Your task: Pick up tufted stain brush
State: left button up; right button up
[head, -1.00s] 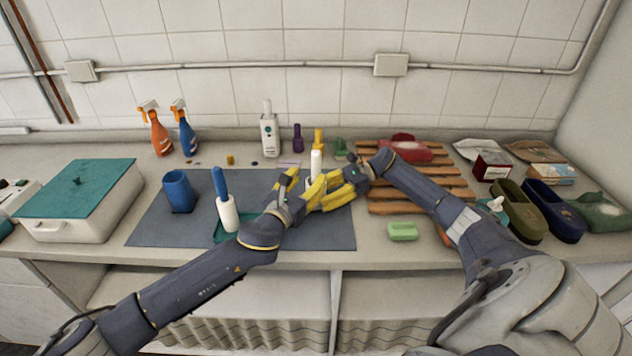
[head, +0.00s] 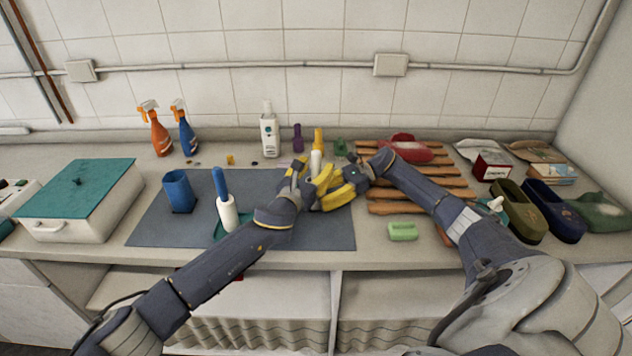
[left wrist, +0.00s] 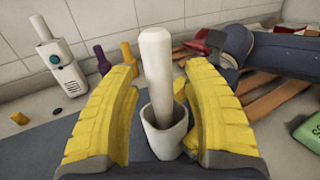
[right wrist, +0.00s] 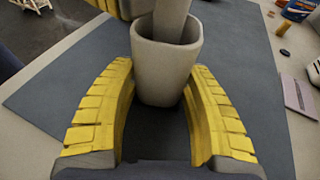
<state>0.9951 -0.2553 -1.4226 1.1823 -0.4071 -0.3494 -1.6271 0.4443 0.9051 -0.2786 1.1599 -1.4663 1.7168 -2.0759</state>
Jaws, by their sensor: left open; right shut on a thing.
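A pale brush handle (left wrist: 156,65) stands upright in a pale cup-shaped holder (left wrist: 166,133); this appears to be the tufted stain brush, its head hidden inside the cup. The handle also shows in the head view (head: 316,161). My left gripper (left wrist: 160,73) is open, with its yellow fingers on either side of the handle and visible gaps to it. My right gripper (right wrist: 160,70) is shut on the holder, which also shows in the right wrist view (right wrist: 166,75), its fingers against the cup's sides.
A blue-handled white tool (head: 228,212) and a blue cup (head: 179,190) stand on the grey mat (head: 150,232). Bottles, including a white one (head: 269,134), stand behind. A slatted wooden rack (head: 390,208) and green soap (head: 402,231) are to the right.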

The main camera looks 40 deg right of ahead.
aim_at(316, 151)
pick_arm(q)
grip_shut()
dwell(0.3)
jog(key=shift+r, duration=5.05)
pick_arm(e)
jog(key=o, duration=1)
jog(key=shift+c, duration=0.2)
